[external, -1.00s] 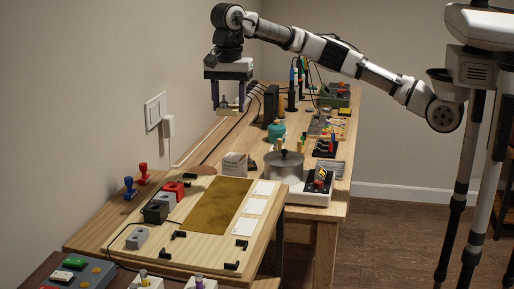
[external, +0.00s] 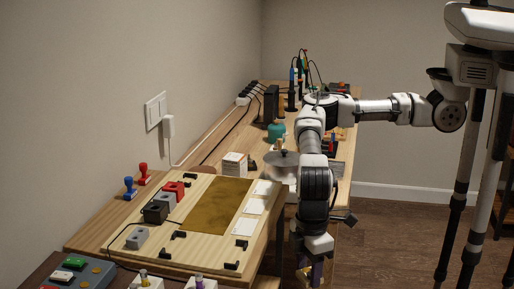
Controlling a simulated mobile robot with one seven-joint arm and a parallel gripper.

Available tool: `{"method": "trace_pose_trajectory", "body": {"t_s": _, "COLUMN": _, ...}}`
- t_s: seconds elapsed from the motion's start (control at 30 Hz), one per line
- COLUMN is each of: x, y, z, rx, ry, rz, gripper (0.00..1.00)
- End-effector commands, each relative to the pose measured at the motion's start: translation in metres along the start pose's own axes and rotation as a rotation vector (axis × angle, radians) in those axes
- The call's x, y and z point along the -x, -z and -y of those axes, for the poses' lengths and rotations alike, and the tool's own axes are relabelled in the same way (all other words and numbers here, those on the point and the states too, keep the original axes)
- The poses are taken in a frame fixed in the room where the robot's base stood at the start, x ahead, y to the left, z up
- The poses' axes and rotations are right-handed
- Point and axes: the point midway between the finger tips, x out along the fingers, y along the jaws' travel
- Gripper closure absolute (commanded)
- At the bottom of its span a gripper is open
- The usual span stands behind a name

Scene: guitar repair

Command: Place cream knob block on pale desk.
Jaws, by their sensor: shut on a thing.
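My gripper (external: 312,273) hangs low at the right side of the pale wooden desk (external: 222,150), pointing down, near the front right corner of the raised board. Its fingers are partly cut off by the lower edge of the picture. It is shut on a small pale piece, which I take to be the cream knob block. The block is mostly hidden now, and its knob cannot be made out. My forearm covers part of the desk's right side.
A raised wooden board (external: 190,240) with a brown mat (external: 217,203) and small blocks lies in front. A metal pot (external: 280,166), a white box (external: 234,164) and a teal jar (external: 276,130) crowd the desk. Cables run along the wall. Floor lies open to the right.

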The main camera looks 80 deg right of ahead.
Motion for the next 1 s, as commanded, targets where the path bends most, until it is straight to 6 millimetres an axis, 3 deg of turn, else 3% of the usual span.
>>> {"method": "trace_pose_trajectory", "body": {"t_s": 0.17, "x": -0.011, "y": -0.007, "z": 0.009, "rx": 0.080, "ry": 0.000, "rz": -0.001, "gripper": 0.74}}
{"method": "trace_pose_trajectory", "body": {"t_s": 0.33, "x": 0.011, "y": -0.006, "z": 0.008, "rx": 0.080, "ry": -0.001, "rz": -0.005, "gripper": 0.74}}
{"method": "trace_pose_trajectory", "body": {"t_s": 0.6, "x": 0.120, "y": -0.006, "z": 0.008, "rx": 0.077, "ry": -0.002, "rz": -0.008, "gripper": 0.74}}
{"method": "trace_pose_trajectory", "body": {"t_s": 0.7, "x": 0.153, "y": -0.006, "z": 0.009, "rx": 0.077, "ry": 0.000, "rz": -0.005, "gripper": 0.74}}
{"method": "trace_pose_trajectory", "body": {"t_s": 1.0, "x": 0.220, "y": -0.006, "z": 0.009, "rx": 0.076, "ry": 0.000, "rz": -0.004, "gripper": 0.74}}
